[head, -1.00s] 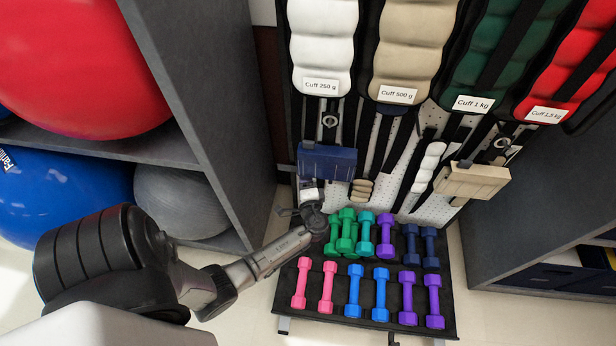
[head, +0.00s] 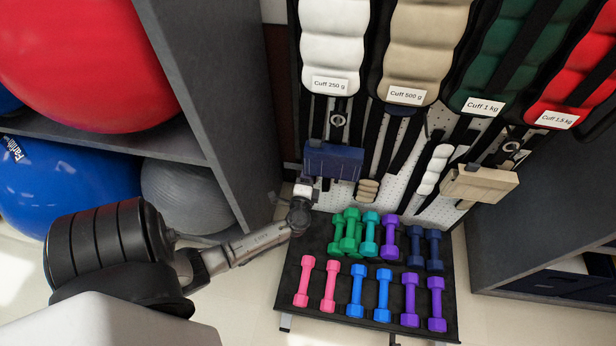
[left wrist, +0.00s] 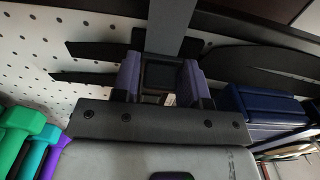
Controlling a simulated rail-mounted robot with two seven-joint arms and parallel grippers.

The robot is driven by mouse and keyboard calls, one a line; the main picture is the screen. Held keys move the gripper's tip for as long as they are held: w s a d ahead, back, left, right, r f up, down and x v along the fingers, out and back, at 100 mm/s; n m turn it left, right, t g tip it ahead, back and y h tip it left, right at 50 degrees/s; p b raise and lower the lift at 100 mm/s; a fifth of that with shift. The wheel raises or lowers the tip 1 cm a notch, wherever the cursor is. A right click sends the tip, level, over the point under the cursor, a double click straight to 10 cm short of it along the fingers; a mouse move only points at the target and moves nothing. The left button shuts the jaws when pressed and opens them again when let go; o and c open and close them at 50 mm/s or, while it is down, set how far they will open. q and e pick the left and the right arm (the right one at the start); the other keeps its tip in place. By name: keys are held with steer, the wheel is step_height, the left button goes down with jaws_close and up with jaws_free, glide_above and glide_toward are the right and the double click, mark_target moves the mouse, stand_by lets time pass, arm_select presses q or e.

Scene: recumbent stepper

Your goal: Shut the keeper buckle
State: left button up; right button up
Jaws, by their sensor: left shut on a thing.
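My left gripper (left wrist: 159,80) shows in the left wrist view with purple-grey pads on both sides of a small dark square buckle (left wrist: 160,72); it is shut on it. A grey strap (left wrist: 172,22) runs up from the buckle. I cannot tell whether the buckle is open or shut. In the head view the left gripper (head: 304,187) is low on the rack, at the lower left of a blue box (head: 334,161), and the buckle is too small or hidden there. My right gripper is in neither view.
The blue box (left wrist: 265,108) is close on the right in the wrist view. Dumbbells (head: 360,235) lie on a black tray (head: 340,318) below the gripper. Cuffs hang on the perforated panel above, with loose straps. A grey shelf with balls stands left.

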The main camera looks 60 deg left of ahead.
arm_select(q)
steer(key=o, duration=0.8)
steer(key=shift+c, duration=0.2)
steer(key=p+v, duration=0.4)
steer(key=v, duration=0.9)
steer(key=shift+s+d, duration=0.25)
steer(key=shift+d, duration=0.05)
steer(key=shift+w, duration=0.1)
